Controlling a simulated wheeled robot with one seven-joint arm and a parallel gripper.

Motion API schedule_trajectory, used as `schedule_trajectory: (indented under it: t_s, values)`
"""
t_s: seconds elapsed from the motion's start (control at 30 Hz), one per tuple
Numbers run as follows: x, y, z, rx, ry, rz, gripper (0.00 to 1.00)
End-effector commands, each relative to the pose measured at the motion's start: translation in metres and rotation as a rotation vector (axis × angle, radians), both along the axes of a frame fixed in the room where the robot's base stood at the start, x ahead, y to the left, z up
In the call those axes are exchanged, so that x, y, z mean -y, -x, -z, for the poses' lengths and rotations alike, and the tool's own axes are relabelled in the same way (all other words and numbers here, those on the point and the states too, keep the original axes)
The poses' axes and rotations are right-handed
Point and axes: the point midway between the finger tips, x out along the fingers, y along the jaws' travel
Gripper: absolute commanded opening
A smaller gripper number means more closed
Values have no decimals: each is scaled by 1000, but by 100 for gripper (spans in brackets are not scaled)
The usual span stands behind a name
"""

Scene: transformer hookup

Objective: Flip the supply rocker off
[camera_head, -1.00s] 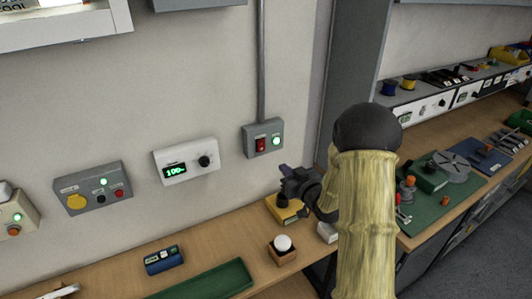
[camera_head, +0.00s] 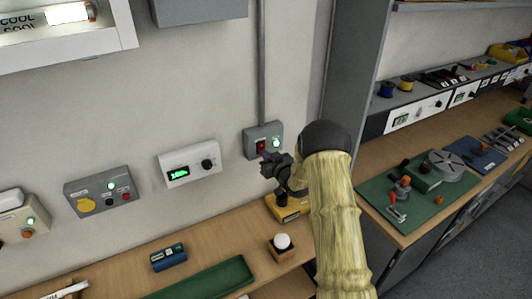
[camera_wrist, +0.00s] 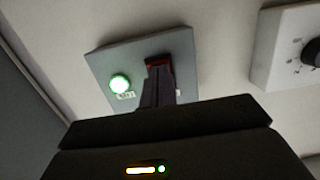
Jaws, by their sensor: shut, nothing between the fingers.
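The supply rocker (camera_head: 261,147) is a red switch on a grey wall box (camera_head: 250,135) with a lit green lamp (camera_head: 276,143) to its right. My gripper (camera_head: 266,158) is shut and empty, with its fingertips just below the rocker. In the wrist view the red rocker (camera_wrist: 158,63) shows at the tips of my gripper (camera_wrist: 157,75), which cover its lower part. I cannot tell whether they touch. The green lamp (camera_wrist: 120,84) is lit there too.
A white display unit with a knob (camera_head: 189,163) hangs left of the box. A yellow-based item (camera_head: 288,208) and a white ball on a wooden block (camera_head: 282,246) stand on the bench below. A grey cabinet side (camera_head: 360,90) rises to the right.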

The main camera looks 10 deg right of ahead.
Motion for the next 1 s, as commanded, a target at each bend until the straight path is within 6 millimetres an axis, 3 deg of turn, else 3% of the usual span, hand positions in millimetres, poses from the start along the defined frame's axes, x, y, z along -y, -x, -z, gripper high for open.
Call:
schedule_trajectory:
  t_s: [1.0]
  values:
    - [1,0,4,40,-14,1,0]
